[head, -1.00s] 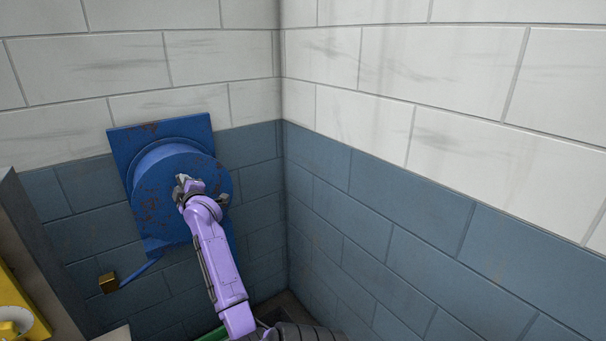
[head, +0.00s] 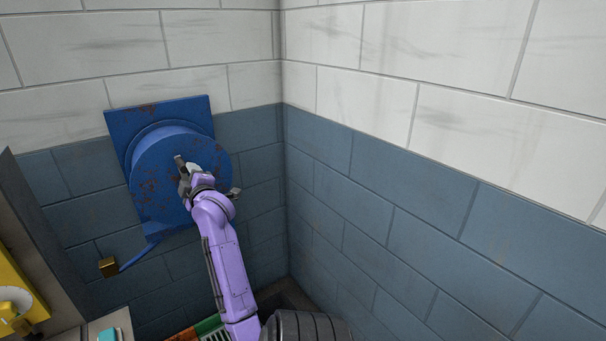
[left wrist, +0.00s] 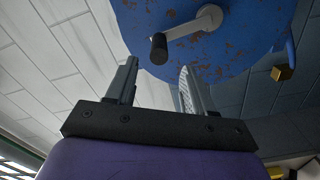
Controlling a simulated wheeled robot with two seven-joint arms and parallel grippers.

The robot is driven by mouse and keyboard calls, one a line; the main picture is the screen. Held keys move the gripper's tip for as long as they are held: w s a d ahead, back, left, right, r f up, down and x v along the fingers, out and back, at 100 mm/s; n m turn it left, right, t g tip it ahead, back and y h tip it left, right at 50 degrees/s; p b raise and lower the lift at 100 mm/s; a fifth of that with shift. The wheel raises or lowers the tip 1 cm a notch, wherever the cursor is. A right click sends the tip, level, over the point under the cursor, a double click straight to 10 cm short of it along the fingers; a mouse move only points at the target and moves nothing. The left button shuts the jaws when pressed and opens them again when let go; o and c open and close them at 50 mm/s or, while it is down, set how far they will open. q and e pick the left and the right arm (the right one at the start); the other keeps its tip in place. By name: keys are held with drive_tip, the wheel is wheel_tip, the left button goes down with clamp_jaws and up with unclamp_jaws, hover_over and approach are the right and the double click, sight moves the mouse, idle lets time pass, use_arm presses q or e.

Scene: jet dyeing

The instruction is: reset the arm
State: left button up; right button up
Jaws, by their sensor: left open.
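My left gripper (head: 186,172) is open and empty, in front of a rusty blue round disc (head: 155,182) on a blue plate fixed to the wall. In the left wrist view the two fingers (left wrist: 158,78) stand apart with nothing between them. Beyond them is the blue disc (left wrist: 255,30), with a grey crank (left wrist: 195,26) and a black grip (left wrist: 158,48). The grip shows above the gap between the fingertips, and I see no contact. In the head view my arm covers part of the disc. My right gripper is not in view.
A brass-coloured block (head: 109,267) sits on a blue rod below the disc. A grey cabinet edge with a yellow part (head: 15,290) stands at the left. A teal object (head: 107,334) and a green and orange item (head: 208,325) lie low. The right wall is bare.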

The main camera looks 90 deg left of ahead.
use_arm(q)
drive_tip(key=shift+v, duration=0.8)
